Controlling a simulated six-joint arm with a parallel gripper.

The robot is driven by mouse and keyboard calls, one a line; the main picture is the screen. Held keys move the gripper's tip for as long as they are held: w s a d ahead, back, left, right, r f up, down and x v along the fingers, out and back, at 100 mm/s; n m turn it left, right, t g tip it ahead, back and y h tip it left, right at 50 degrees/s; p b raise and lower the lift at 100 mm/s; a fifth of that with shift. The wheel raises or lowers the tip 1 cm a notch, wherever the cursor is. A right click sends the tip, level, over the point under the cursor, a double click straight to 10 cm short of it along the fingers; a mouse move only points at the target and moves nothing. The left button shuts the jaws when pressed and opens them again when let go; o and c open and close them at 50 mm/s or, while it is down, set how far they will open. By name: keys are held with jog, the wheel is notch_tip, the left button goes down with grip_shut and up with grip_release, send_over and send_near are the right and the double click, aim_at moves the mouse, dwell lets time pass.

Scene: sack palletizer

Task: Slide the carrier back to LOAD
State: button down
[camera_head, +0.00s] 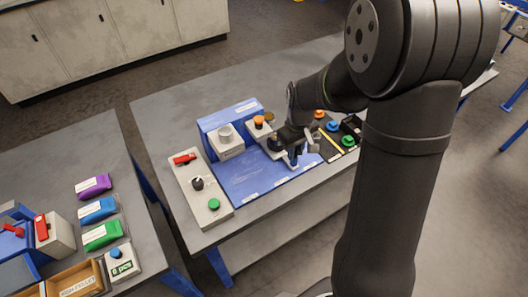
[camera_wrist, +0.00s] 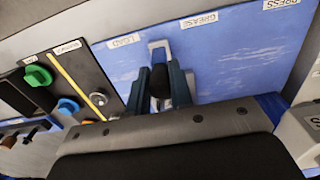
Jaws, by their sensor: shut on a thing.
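In the wrist view, my gripper (camera_wrist: 160,78) is shut on a black knob (camera_wrist: 159,84), which seems to belong to the carrier. Along the edge of the blue plate (camera_wrist: 225,55) are the labels LOAD (camera_wrist: 123,40), GREASE (camera_wrist: 198,19) and PRESS (camera_wrist: 283,4). The bracket appears between LOAD and GREASE, closer to LOAD in the picture. In the head view, my gripper (camera_head: 294,152) is low over the right part of the blue plate (camera_head: 250,182); the arm hides much of the carrier.
A control panel (camera_head: 200,190) lies left. A board with coloured knobs (camera_head: 332,127) lies right. The front of the plate is clear.

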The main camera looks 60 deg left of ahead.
jog(key=shift+w, duration=2.5)
jog(key=c, duration=1.1)
grip_release()
jog(key=shift+r, duration=2.25)
jog(key=shift+r, duration=0.1)
